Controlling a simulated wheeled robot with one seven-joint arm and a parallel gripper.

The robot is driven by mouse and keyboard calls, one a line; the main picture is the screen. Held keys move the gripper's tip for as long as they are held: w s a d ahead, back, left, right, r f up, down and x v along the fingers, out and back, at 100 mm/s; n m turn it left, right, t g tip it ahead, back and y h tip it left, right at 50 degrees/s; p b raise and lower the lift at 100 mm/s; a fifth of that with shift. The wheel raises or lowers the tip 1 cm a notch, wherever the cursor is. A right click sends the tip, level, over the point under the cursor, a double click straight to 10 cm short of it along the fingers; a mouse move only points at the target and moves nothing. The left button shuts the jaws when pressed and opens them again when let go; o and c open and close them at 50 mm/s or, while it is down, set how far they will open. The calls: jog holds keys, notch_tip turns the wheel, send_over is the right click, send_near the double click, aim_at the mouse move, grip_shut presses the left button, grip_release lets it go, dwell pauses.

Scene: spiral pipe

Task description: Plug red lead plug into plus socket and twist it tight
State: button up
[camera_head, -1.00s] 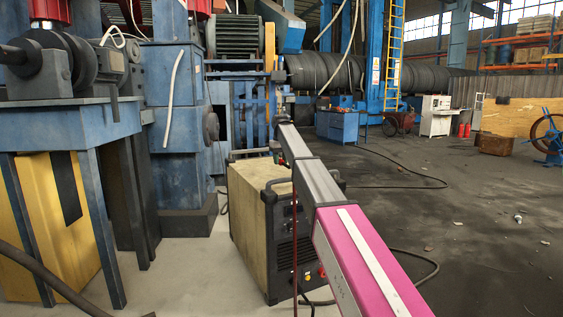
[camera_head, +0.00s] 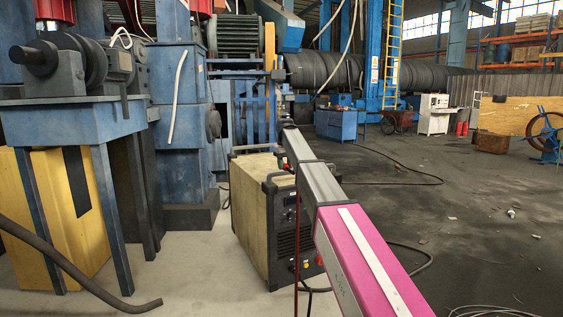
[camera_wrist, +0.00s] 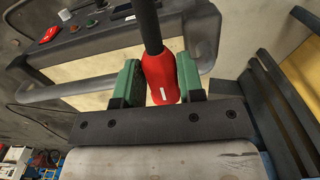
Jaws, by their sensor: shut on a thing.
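In the wrist view my gripper (camera_wrist: 160,84) is shut on the red plug (camera_wrist: 162,75), its green pads on either side of it. A black lead (camera_wrist: 149,25) runs up from the plug out of the picture. In the head view a box-shaped machine (camera_head: 252,207), tan-sided with a dark front, stands on the floor beyond my pink and grey arm. A small red fitting (camera_head: 319,260) shows low on its front, partly beside my arm. I cannot tell which socket is plus.
A grey handle bar (camera_wrist: 75,88) crosses close behind the gripper in the wrist view, with a dark panel at upper left. A blue bench (camera_head: 75,115) and a dark hose (camera_head: 75,275) are on the left. Open floor (camera_head: 450,215) lies to the right.

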jog(key=s+d+f+m, duration=0.1)
jog(key=s+d+f, duration=0.4)
jog(key=s, duration=0.5)
jog(key=s+d+f+m, duration=0.2)
jog(key=s+d+f, duration=0.3)
jog(key=s+d, duration=0.3)
jog(key=s+d+f+m, duration=0.1)
jog(key=s+d+f, duration=0.5)
jog(key=s, duration=0.8)
jog(key=shift+s+d+m, duration=0.2)
jog(key=shift+d+m, duration=0.1)
jog(key=shift+m, duration=0.1)
